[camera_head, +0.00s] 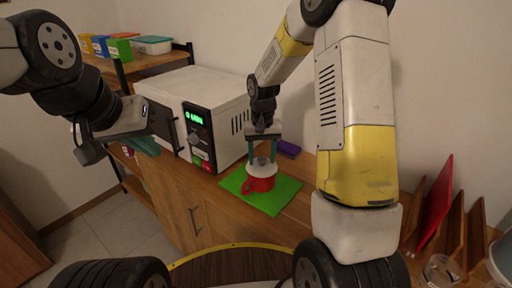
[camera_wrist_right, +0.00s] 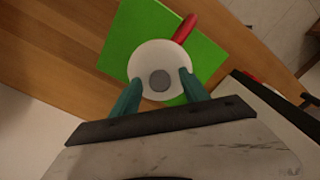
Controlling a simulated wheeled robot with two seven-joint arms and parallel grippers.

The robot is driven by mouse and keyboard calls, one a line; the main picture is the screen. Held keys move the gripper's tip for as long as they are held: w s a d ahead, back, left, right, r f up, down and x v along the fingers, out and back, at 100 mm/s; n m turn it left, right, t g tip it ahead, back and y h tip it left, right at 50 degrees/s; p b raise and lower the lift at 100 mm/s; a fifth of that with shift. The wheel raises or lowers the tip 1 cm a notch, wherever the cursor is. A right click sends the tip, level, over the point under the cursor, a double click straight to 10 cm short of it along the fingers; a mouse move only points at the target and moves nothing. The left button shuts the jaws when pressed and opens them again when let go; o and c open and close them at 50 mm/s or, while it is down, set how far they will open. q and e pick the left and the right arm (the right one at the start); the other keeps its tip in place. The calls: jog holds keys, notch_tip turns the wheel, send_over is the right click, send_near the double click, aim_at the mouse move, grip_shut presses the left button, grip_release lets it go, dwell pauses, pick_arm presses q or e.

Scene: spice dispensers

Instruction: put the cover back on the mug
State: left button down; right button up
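The red mug (camera_head: 260,184) stands upright on a green mat (camera_head: 285,193). Its white round cover (camera_head: 259,171) with a grey knob lies over the mug's top and appears to rest on it. In the right wrist view the cover (camera_wrist_right: 148,62) hides the mug, except for its red handle (camera_wrist_right: 185,28). My right gripper (camera_head: 262,158) points down over the cover. Its teal fingers (camera_wrist_right: 160,82) stand on either side of the grey knob (camera_wrist_right: 159,81), with visible gaps. My left gripper (camera_head: 160,122) is beside the microwave, away from the mug; its finger opening is unclear.
A white microwave (camera_head: 185,88) stands left of the mat. A purple item (camera_head: 288,148) lies behind the mat. Coloured boxes (camera_head: 120,49) sit on the back-left shelf. A red board (camera_head: 436,202) in a wooden rack and a glass (camera_head: 441,270) are at the right.

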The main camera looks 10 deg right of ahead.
aim_at(262, 158)
jog(key=shift+r, duration=0.15)
notch_tip(262, 158, up, 7)
jog(key=shift+r, duration=0.25)
dwell(0.4)
jog(key=shift+s+r, duration=0.15)
jog(key=shift+r, duration=0.15)
jog(key=s+d+r+t, duration=0.1)
jog(key=s+r+t, duration=0.1)
jog(key=s+r, duration=0.2)
jog(key=s+d+r+t+y, duration=0.1)
jog(key=s+r, duration=0.4)
jog(key=s, duration=0.6)
jog(key=s+d+r+t+y, duration=0.1)
jog(key=s+r+t, duration=0.2)
jog(key=s, duration=0.4)
jog(key=shift+s+r+n, duration=0.3)
jog(key=shift+s+r, duration=0.1)
jog(key=shift+r, duration=0.45)
